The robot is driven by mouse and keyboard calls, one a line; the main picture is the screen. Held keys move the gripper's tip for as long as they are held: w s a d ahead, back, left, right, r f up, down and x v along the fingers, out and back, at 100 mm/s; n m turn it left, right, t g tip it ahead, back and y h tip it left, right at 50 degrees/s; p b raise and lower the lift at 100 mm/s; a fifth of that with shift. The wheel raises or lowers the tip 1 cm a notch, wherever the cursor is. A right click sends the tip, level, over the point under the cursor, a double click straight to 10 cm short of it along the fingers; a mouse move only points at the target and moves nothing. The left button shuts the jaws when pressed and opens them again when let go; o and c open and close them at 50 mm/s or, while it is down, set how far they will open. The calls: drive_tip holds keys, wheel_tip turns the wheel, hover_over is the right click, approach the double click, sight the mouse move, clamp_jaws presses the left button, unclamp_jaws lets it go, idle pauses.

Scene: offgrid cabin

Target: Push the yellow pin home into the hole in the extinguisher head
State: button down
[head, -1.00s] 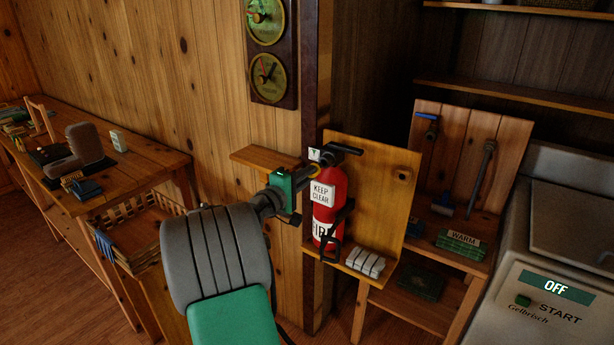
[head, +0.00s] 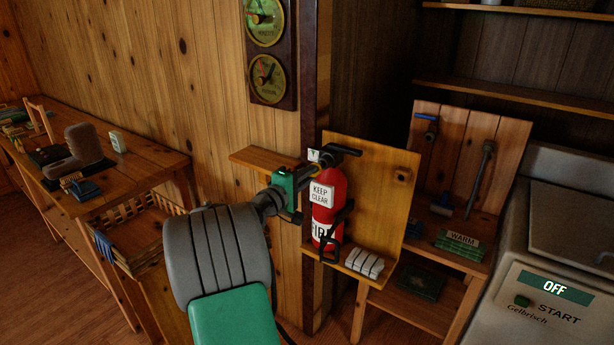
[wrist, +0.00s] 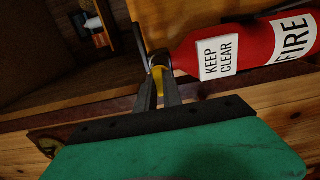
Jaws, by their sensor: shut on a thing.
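The red fire extinguisher (head: 326,205) stands upright in a black bracket against a wooden back panel; its dark head (head: 343,150) is at the top. It lies sideways across the wrist view (wrist: 245,50), with its "KEEP CLEAR" label showing. My gripper (head: 309,176) reaches the head from the left. In the wrist view my gripper (wrist: 158,88) has its fingers close together on the yellow pin (wrist: 158,76), right beside the head. The pin's tip and the hole are hidden, so I cannot tell how deep the pin sits.
A small wooden shelf (head: 262,160) is just behind my gripper. Several pale blocks (head: 364,263) lie on the ledge at the extinguisher's right. A workbench (head: 150,165) stands at the left, and a white appliance (head: 560,250) at the right.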

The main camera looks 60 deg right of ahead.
drive_tip(key=shift+s+d+p, duration=0.15)
drive_tip(key=shift+d, duration=0.6)
drive_tip(key=shift+s+d+p, duration=0.1)
drive_tip(key=shift+d+p, duration=0.05)
drive_tip(key=shift+d, duration=0.55)
drive_tip(key=c, duration=1.4)
unclamp_jaws()
drive_tip(key=w+a+b, duration=0.1)
drive_tip(key=a+b, duration=0.1)
drive_tip(key=a, duration=0.5)
drive_tip(key=shift+a, duration=0.35)
drive_tip(key=shift+w, duration=0.1)
